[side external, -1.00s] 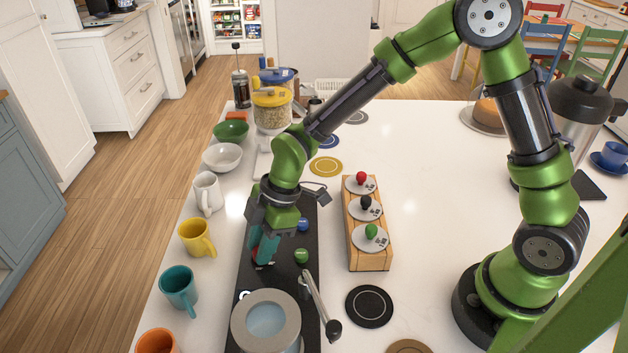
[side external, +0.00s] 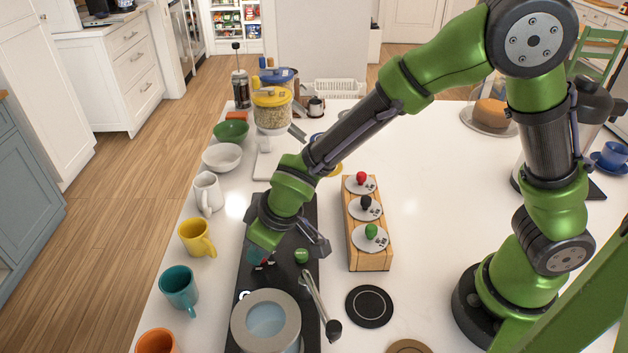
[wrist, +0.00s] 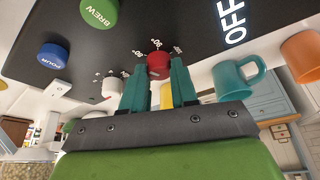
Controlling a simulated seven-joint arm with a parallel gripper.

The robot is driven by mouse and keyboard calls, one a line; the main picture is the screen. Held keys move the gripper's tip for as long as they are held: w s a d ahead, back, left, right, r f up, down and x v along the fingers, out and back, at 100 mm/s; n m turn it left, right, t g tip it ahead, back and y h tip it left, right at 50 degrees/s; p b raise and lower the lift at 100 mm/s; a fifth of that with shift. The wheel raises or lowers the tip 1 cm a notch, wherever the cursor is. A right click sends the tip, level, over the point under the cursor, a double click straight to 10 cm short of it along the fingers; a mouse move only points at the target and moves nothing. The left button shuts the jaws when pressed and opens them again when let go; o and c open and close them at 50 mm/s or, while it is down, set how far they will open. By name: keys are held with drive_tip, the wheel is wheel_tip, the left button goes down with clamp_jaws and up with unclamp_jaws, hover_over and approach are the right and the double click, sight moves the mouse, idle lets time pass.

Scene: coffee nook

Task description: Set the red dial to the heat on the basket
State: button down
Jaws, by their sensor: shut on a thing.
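The red dial (wrist: 158,66) is on the black machine panel (wrist: 180,25), with small white numbers and ticks printed around it, too small to read surely. My gripper (wrist: 158,82) has its two teal fingers closed on either side of this dial. Which mark the dial points to cannot be told. A white slatted basket (side external: 338,89) stands at the back; no heat marking on it is readable.
A green BREW knob (wrist: 99,11) and a blue POUR knob (wrist: 55,56) sit on the same panel. A wooden rack (side external: 369,258) with three knobbed discs stands to the right. Mugs, including a yellow one (side external: 196,237) and a teal one (side external: 179,288), line the left edge.

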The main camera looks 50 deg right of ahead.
drive_tip(key=m+h, duration=0.1)
drive_tip(key=m, duration=0.2)
drive_tip(key=m+h, duration=0.1)
drive_tip(key=m, duration=0.3)
drive_tip(key=shift+a+h, duration=0.15)
drive_tip(key=shift+h, duration=0.25)
drive_tip(key=shift+f, duration=0.1)
drive_tip(key=c, duration=0.9)
unclamp_jaws()
drive_tip(key=v, duration=1.7)
drive_tip(key=shift+s+a, duration=0.1)
